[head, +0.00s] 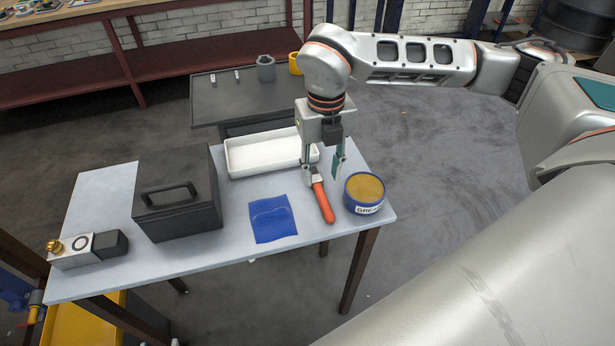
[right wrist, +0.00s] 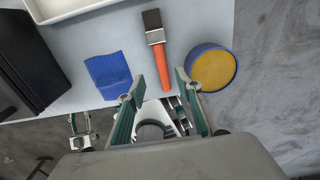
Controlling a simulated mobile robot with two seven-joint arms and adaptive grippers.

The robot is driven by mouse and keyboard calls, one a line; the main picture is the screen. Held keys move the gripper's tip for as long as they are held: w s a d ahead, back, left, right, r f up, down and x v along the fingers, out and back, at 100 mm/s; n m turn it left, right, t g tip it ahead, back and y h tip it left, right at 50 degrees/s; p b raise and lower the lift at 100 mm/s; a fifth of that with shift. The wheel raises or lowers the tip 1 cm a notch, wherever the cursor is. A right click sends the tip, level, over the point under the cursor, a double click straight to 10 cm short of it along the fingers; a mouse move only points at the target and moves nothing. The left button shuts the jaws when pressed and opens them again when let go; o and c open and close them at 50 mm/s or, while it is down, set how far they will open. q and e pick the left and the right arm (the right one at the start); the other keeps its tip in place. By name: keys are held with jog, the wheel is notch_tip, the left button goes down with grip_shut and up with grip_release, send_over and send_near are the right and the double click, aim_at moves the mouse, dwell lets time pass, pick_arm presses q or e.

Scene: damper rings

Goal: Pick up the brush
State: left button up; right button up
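The brush (head: 324,204) lies on the pale table, its orange handle towards the front edge. In the right wrist view the brush (right wrist: 162,67) shows its dark bristles and metal band at the far end. My right gripper (head: 322,173) points down over the brush, its fingers apart. In the right wrist view the fingers of my right gripper (right wrist: 160,76) stand either side of the handle's line, with nothing held. Whether they touch the brush cannot be told. A small gripper-like part, apparently my left gripper (right wrist: 80,128), shows at the lower left; its opening is unclear.
A blue and yellow grease tin (head: 365,193) stands close right of the brush. A blue cloth (head: 272,218) lies to the left. A white tray (head: 232,170) is behind, a black toolbox (head: 180,215) further left. The table's front edge is near the handle.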

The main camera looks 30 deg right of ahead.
aim_at(323, 197)
jog(key=shift+s+d+f, duration=0.1)
jog(key=shift+s+f, duration=0.1)
jog(key=shift+f, duration=1)
jog(key=shift+s+f, duration=0.1)
jog(key=shift+f, duration=0.25)
notch_tip(323, 197, down, 4)
jog(key=shift+s+r, duration=0.1)
jog(key=shift+r, duration=0.15)
jog(key=shift+f, duration=0.6)
pick_arm(q)
jog(key=shift+s+f, duration=0.95)
jog(key=shift+s, duration=0.3)
pick_arm(e)
grip_shut()
